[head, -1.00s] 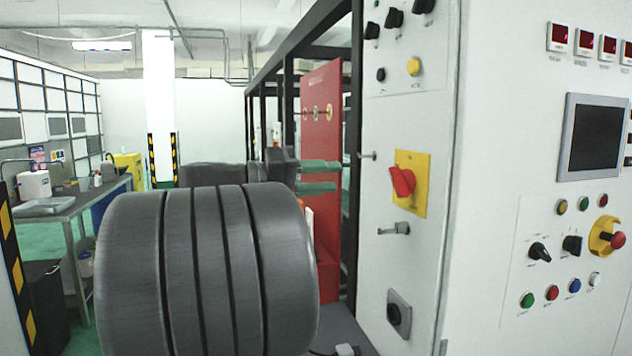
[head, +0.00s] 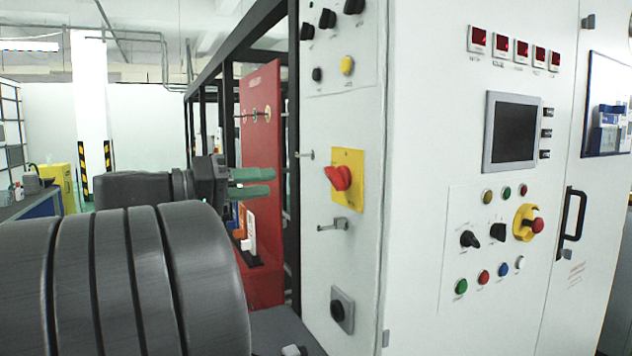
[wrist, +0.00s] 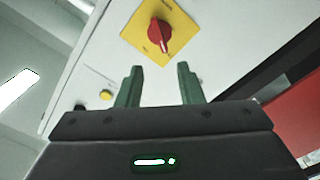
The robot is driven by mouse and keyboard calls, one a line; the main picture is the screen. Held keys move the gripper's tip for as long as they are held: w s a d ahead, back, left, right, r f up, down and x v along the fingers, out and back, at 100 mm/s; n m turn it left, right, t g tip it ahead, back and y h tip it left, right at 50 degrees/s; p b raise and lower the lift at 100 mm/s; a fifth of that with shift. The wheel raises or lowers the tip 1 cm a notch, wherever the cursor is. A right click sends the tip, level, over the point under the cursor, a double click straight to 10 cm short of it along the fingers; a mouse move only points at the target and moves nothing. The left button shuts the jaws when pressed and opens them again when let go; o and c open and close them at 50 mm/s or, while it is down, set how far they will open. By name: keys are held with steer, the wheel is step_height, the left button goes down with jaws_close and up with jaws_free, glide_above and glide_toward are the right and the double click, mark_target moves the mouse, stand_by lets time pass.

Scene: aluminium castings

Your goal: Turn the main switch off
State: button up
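The main switch is a red rotary handle (head: 338,177) on a yellow plate (head: 347,179), on the narrow white side of the cabinet. In the wrist view the red handle (wrist: 158,35) and yellow plate (wrist: 180,58) lie beyond my fingertips, with the handle tilted from straight. My gripper (head: 252,182) has green fingers and is left of the switch in the head view, apart from it. It also shows in the wrist view (wrist: 160,72), where the two fingers stand apart with nothing between them.
A metal latch (head: 333,224) projects below the switch and a small pin (head: 304,155) sticks out beside it. A red panel (head: 262,200) stands behind my gripper. The cabinet front carries a screen (head: 512,133), buttons and a red emergency stop (head: 537,225).

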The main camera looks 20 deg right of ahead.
mark_target(329, 177)
steer(key=d, duration=0.4)
steer(key=d+p, duration=0.1)
steer(key=d, duration=0.3)
steer(key=w+d, duration=0.1)
steer(key=d, duration=0.4)
steer(key=shift+p, duration=0.3)
